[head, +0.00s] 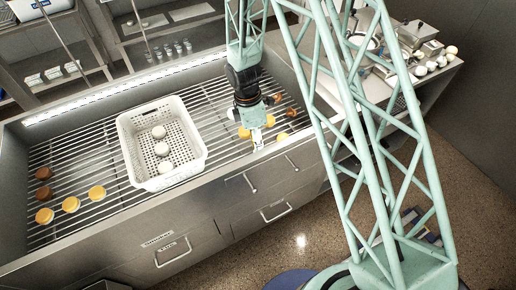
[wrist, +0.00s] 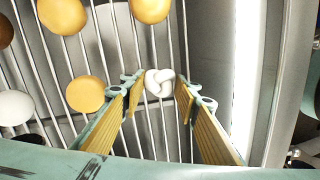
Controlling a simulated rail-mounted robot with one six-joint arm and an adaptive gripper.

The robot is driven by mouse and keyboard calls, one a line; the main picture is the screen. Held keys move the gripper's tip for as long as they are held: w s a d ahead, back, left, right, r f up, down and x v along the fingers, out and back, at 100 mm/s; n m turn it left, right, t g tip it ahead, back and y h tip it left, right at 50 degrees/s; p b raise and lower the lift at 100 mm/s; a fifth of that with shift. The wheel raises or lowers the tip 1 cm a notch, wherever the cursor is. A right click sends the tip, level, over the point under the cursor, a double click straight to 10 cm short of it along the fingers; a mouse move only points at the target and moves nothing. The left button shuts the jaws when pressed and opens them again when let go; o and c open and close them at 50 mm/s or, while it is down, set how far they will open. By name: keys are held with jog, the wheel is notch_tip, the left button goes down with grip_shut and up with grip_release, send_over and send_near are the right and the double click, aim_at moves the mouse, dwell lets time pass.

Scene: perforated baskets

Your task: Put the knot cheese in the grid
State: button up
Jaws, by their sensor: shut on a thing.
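The white knot cheese (wrist: 159,82) sits between the fingertips of my gripper (wrist: 160,80) in the wrist view. The gripper is shut on it, above the metal bars. In the head view my gripper (head: 257,140) points down at the right part of the barred counter, and the knot cheese is too small there to tell clearly. The white perforated basket (head: 193,126) stands on the bars to the left of the gripper, holding several round white cheeses (head: 162,149) in a row.
Yellow and brown round cheeses lie near my gripper, such as a yellow one (wrist: 85,94). More yellow (head: 71,204) and brown (head: 43,173) ones lie at the counter's left end. The counter's raised steel front wall (head: 215,178) runs close to the gripper. Bars left of the basket are partly clear.

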jog(key=shift+f, duration=0.25)
jog(key=o, duration=0.8)
jog(key=shift+r, duration=0.2)
jog(key=shift+w+a+r+p, duration=0.25)
jog(key=shift+r+p, duration=0.05)
jog(key=shift+r, duration=1.7)
jog(key=shift+w+a+r+p, duration=0.2)
jog(key=shift+a+r+p, duration=0.1)
jog(key=shift+r, duration=1.65)
jog(key=shift+w+a+r+p, duration=0.2)
jog(key=shift+w+r+p, duration=0.1)
jog(key=shift+r, duration=1.7)
